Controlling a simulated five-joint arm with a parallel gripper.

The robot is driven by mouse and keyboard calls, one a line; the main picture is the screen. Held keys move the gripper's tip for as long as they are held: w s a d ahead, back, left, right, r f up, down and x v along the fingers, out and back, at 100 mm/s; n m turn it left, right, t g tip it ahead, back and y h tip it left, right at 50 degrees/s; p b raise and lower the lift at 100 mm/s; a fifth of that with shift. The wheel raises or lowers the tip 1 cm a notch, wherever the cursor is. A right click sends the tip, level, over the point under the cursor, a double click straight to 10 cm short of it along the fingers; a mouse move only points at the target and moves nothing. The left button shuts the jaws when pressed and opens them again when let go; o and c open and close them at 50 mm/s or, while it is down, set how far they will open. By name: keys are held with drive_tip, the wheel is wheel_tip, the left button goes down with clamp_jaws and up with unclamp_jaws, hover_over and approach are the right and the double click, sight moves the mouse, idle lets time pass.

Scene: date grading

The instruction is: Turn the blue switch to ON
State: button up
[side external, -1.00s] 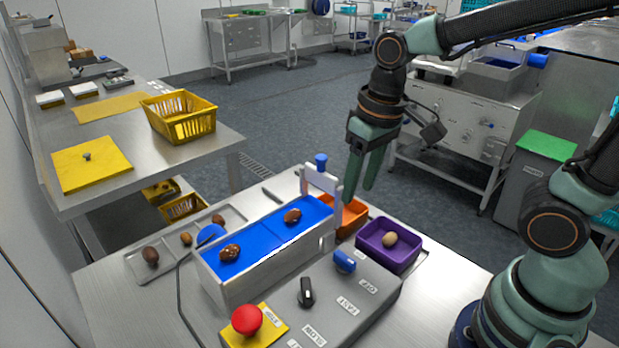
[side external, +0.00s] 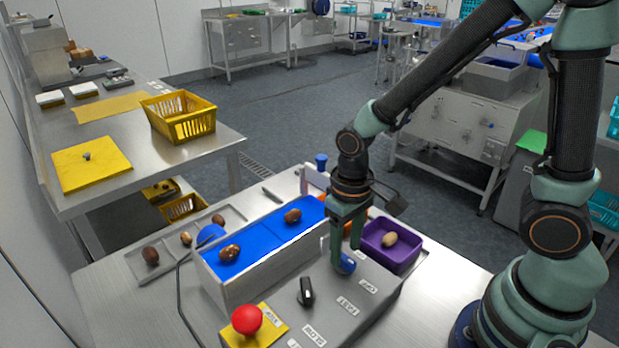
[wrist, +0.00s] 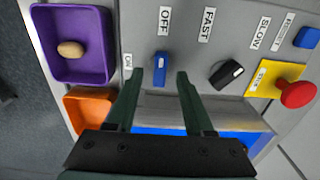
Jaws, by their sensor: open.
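The blue switch (side external: 347,264) is a rotary knob on the grey control panel (wrist: 190,25). In the wrist view the knob (wrist: 162,68) stands lengthwise, in line with the OFF label (wrist: 164,21) above it. The ON label (wrist: 127,66) is to its left. My gripper (side external: 345,254) is pointing down at the knob. In the wrist view its open fingers (wrist: 160,76) are on either side of the knob's lower end, with gaps showing. Whether they touch the knob cannot be told. One finger partly hides the knob in the side view.
A black knob (side external: 305,291) and a red mushroom button (side external: 246,319) on a yellow plate share the panel. A blue belt (side external: 262,240) carrying dates runs alongside. A purple bin (side external: 408,256) and an orange bin (wrist: 85,98) are close to my gripper.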

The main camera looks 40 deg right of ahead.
drive_tip(key=shift+f, duration=0.9)
clamp_jaws()
